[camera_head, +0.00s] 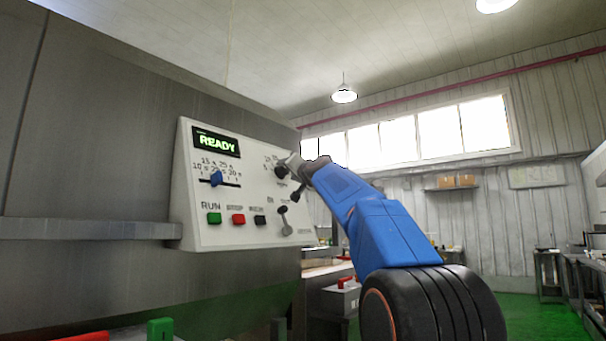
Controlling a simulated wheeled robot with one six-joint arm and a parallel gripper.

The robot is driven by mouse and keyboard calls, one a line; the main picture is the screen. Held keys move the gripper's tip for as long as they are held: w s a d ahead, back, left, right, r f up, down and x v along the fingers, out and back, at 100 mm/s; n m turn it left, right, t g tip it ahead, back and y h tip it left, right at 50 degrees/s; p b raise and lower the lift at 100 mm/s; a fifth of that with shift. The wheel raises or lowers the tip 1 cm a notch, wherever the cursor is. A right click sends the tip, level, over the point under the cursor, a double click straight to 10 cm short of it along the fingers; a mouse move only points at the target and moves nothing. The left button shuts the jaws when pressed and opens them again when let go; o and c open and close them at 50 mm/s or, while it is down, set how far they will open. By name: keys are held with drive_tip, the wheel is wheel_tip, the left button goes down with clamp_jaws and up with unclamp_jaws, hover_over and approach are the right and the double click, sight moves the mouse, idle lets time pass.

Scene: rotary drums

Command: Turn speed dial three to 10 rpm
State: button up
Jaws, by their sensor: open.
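A pale control panel (250,224) is mounted on the grey machine, with a lit READY display (215,143). At its upper right is a dial scale (271,160), where my gripper hides most of the numbers. I cannot make out the dial's knob or its setting behind the gripper. My gripper (288,184) is open, its dark fingertips close to the panel face at this scale; I cannot tell whether they touch it. My blue arm reaches in from the lower right. A second dial with a blue knob (216,178) sits at left under its own numbers, clear of the gripper.
A green RUN button (214,218), a red button (238,219) and a black button (260,220) line the panel's lower part. A grey lever (285,220) stands below my gripper. A grey ledge (90,229) runs left of the panel.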

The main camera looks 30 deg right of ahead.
drive_tip(key=v, duration=1.5)
drive_tip(key=shift+s, duration=0.2)
drive_tip(key=s+a+f+n+g+y, duration=0.2)
drive_tip(key=s+a+f+g, duration=0.3)
drive_tip(key=f, duration=0.6)
drive_tip(key=s+a+f+n+y, duration=0.1)
drive_tip(key=s+a+f+n, duration=0.1)
drive_tip(key=a+f, duration=0.75)
drive_tip(key=s+a+f+n+g+y, duration=0.2)
drive_tip(key=s+a+f+g, duration=0.15)
drive_tip(key=f, duration=1.05)
drive_tip(key=s+f+n+g, duration=0.1)
drive_tip(key=s+f+g, duration=0.1)
drive_tip(key=s+f, duration=0.6)
drive_tip(key=s+a+f+n+g+h, duration=0.1)
drive_tip(key=s+f+g, duration=0.2)
drive_tip(key=s+f, duration=0.5)
drive_tip(key=s+f+n+g+h, duration=0.1)
drive_tip(key=s+f, duration=0.7)
drive_tip(key=f, duration=0.8)
drive_tip(key=shift+a+f+g, duration=0.3)
drive_tip(key=shift+f+g, duration=0.1)
drive_tip(key=shift+g, duration=0.25)
